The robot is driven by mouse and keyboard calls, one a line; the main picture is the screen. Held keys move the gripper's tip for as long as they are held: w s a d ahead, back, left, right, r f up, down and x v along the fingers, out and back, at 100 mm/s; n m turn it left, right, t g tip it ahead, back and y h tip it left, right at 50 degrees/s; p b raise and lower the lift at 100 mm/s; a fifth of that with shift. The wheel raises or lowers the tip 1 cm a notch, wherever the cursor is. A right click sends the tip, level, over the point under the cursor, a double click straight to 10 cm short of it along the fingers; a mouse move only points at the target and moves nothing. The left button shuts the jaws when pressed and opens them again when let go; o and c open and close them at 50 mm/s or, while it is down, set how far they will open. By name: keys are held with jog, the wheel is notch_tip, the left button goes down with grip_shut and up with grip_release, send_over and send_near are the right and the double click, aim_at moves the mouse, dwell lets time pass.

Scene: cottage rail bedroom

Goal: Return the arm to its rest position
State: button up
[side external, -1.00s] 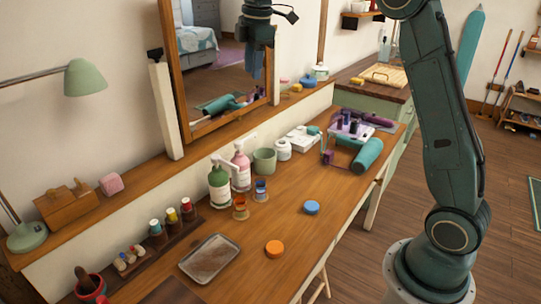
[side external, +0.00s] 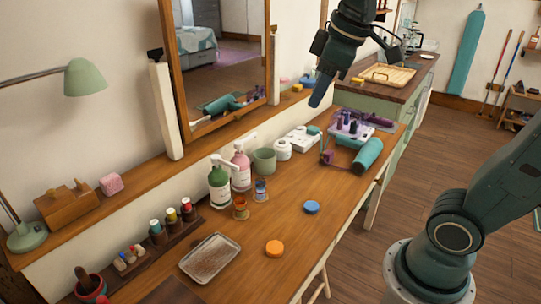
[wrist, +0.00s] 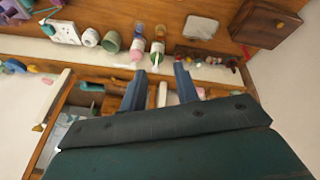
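My gripper (side external: 320,92) is high above the wooden dressing table (side external: 290,215), in front of the right side of the mirror (side external: 228,60) in the side view. Its blue fingers point down and slightly left, clear of everything. In the wrist view my gripper (wrist: 160,70) has its two fingers apart with nothing between them. One finger hides the other in the side view. My lower arm link leans off to the right edge of the side view.
Green and pink pump bottles (side external: 219,185) (side external: 241,168), a green cup (side external: 264,161) and a teal roll (side external: 367,156) stand or lie on the table. Orange and blue discs (side external: 274,248) (side external: 311,207) and a metal tray (side external: 209,258) lie nearer the front. Open floor (side external: 440,150) is at right.

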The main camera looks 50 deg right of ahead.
jog(key=s+a+f+m+t, duration=0.1)
jog(key=s+f+m, duration=0.3)
jog(key=s+f, duration=0.3)
jog(key=s, duration=0.4)
jog(key=shift+a+f, duration=0.2)
jog(key=shift+a, duration=0.2)
jog(key=shift+w, duration=0.15)
